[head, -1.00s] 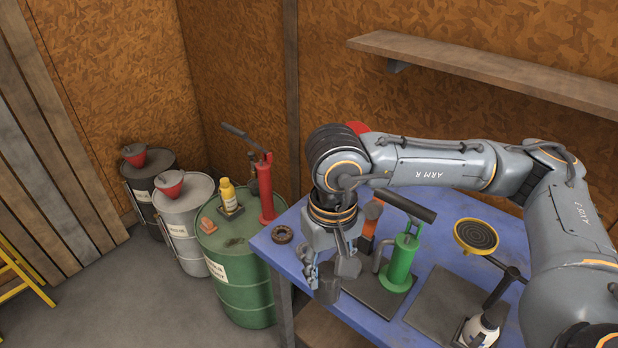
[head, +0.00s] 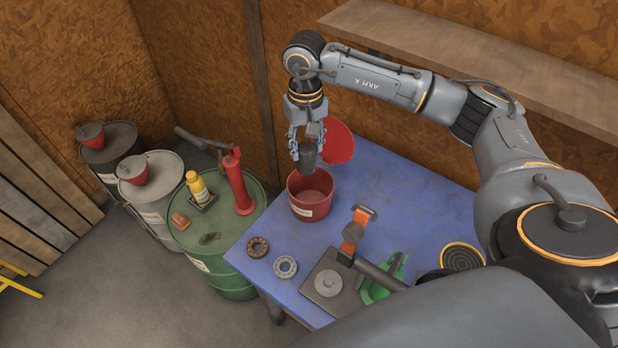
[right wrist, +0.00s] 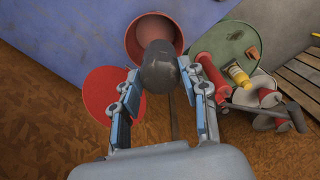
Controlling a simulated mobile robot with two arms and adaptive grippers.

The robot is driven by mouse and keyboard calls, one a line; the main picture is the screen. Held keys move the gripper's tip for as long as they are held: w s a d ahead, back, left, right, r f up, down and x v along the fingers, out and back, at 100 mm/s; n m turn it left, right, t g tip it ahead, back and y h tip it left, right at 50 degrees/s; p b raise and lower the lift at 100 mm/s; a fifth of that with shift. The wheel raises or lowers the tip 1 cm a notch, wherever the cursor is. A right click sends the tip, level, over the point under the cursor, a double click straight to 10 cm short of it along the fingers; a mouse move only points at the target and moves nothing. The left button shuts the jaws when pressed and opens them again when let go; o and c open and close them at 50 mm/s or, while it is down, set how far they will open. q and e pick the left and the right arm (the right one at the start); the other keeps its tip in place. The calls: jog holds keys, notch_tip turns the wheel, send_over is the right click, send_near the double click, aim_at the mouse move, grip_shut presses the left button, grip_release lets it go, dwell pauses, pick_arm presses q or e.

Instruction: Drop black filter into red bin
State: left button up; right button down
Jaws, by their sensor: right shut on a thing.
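The black filter (head: 307,159) is a dark cylinder held between the fingers of my right gripper (head: 306,146), which is shut on it. In the head view it hangs just above the far rim of the red bin (head: 296,206), which is open and stands on the blue table. In the right wrist view the filter (right wrist: 160,66) overlaps the edge of the bin's opening (right wrist: 140,36). A round red lid (head: 338,142) stands behind the bin and also shows in the right wrist view (right wrist: 108,94). My left gripper is not in view.
The blue table (head: 400,190) also carries two ring-shaped parts (head: 286,267), an orange-and-black tool (head: 356,230), a dark plate (head: 318,301) and a green pump (head: 380,287). A green drum (head: 225,225) with a red pump (head: 238,183) stands left. A wooden shelf (head: 480,68) is behind.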

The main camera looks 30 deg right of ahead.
pick_arm(q)
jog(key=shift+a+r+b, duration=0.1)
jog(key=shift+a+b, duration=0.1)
jog(key=shift+b, duration=0.3)
pick_arm(e)
jog(key=d+f, duration=0.3)
jog(key=f, duration=0.3)
jog(key=shift+w+d+f, duration=0.2)
jog(key=shift+w, duration=0.1)
jog(key=c, duration=0.6)
grip_release()
jog(key=shift+c, duration=0.2)
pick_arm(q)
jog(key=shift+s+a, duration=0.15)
pick_arm(e)
notch_tip(320, 180, up, 12)
